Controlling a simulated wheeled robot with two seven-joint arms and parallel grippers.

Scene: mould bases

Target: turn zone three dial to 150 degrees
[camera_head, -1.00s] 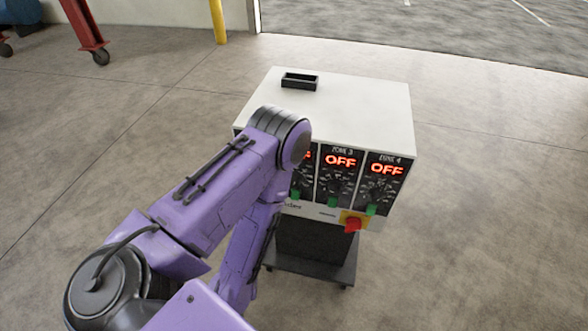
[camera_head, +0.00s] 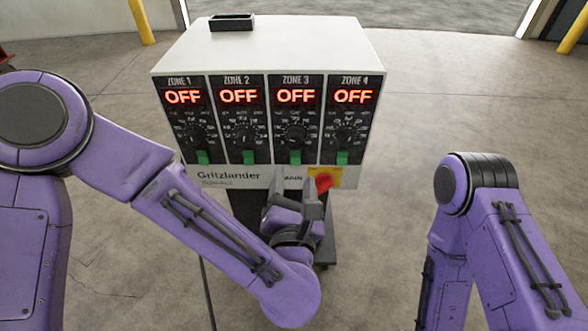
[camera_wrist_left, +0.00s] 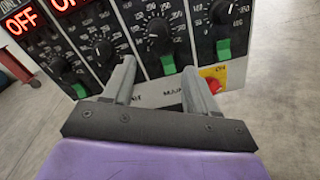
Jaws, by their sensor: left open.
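The white control box's zone 3 dial (camera_head: 294,133) is a black knob under a red display reading OFF (camera_head: 296,96). In the left wrist view the zone 3 dial (camera_wrist_left: 157,32) sits upper centre, beyond the fingertips. My left gripper (camera_head: 294,186) is open and empty, fingers pointing up at the panel's lower edge, below the zone 3 dial and apart from it. In the left wrist view the gripper's fingers (camera_wrist_left: 158,68) stand either side of the zone 3 green switch (camera_wrist_left: 168,64). My right arm shows at the right, but its gripper is out of frame.
Similar zone dials flank zone 3, including zone 2's (camera_head: 246,135) and zone 4's (camera_head: 347,134), each with a green switch below. A red main switch (camera_head: 324,182) on a yellow plate protrudes just right of my left gripper. A black tray (camera_head: 232,22) lies on the box top.

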